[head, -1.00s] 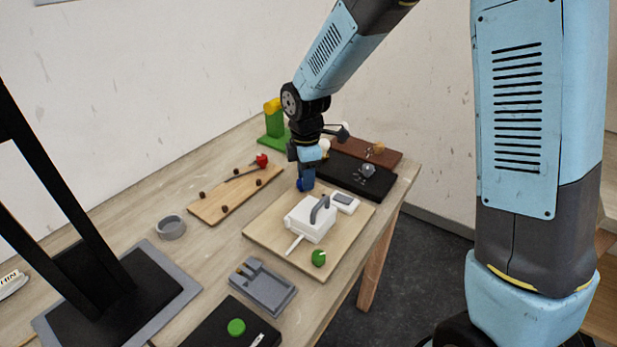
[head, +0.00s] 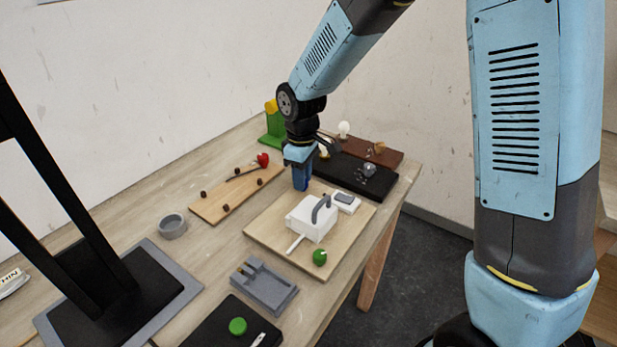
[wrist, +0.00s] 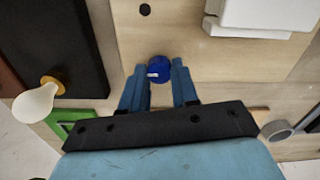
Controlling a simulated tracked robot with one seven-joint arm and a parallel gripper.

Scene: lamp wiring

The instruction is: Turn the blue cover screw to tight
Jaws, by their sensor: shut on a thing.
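The blue cover screw (wrist: 159,69) is a round blue knob with a pale mark on its left side, on the light wooden board (wrist: 210,70) in the wrist view. My gripper (wrist: 158,78) is shut on it, one blue finger on each side. In the head view my gripper (head: 301,186) points straight down at the far left corner of the board (head: 262,232), and its fingers hide the screw. A white box (head: 306,222) with a dark handle stands on the same board, beside the gripper.
A green knob (head: 319,257) and a small white block (head: 346,202) are also on the board. Behind it lies a black board (head: 385,185) with a bulb. A grey tray (head: 265,290) stands in front. A wooden strip with pegs (head: 218,205) lies left.

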